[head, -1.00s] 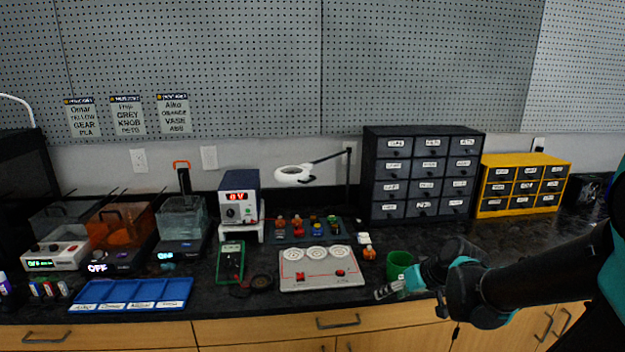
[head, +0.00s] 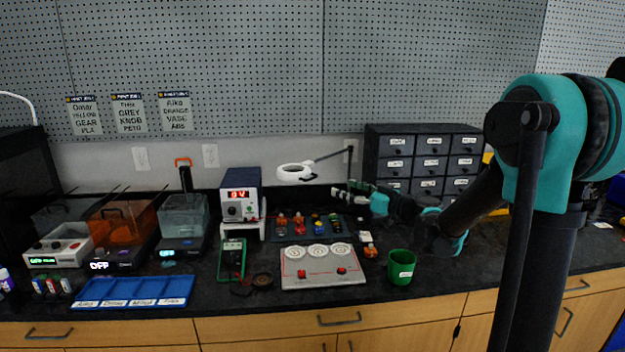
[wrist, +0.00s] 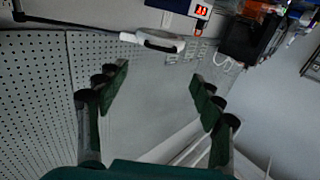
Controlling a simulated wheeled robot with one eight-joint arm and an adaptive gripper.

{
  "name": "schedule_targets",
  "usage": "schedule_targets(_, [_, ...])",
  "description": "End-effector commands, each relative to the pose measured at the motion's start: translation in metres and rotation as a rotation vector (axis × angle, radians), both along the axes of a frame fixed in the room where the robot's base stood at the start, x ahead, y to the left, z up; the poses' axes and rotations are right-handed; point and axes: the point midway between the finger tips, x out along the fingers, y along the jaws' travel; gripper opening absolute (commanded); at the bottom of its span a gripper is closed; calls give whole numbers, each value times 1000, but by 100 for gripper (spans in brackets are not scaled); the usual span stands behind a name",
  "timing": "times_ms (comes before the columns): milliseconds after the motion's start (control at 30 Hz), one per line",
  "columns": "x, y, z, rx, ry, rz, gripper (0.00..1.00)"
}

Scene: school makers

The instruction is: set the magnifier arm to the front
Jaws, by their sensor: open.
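The magnifier has a white ring head (head: 295,172) on a thin dark arm (head: 332,155) that reaches left from a dark post by the drawer cabinet. In the wrist view the white head (wrist: 160,40) shows near the top, beyond the fingers, with its dark arm (wrist: 50,22) running left. My gripper (head: 338,190) is to the right of and lower than the head in the head view, pointing left in front of the post. In the wrist view my gripper (wrist: 160,92) has its fingers wide apart with nothing between them. The lower post is partly hidden by my gripper.
A dark drawer cabinet (head: 372,150) stands behind my arm. Below are a tray of coloured parts (head: 283,238), a grey board with three discs (head: 322,281) and a green cup (head: 401,266). A power supply (head: 240,178) stands left of the magnifier head.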

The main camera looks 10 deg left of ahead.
Motion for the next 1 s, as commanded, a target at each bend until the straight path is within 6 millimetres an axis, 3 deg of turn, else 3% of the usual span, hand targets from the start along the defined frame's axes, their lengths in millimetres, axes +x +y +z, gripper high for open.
schedule_targets(600, [56, 104, 0, 0, 1, 2, 67])
schedule_targets(1000, [67, 123, 0, 0, 1, 0, 67])
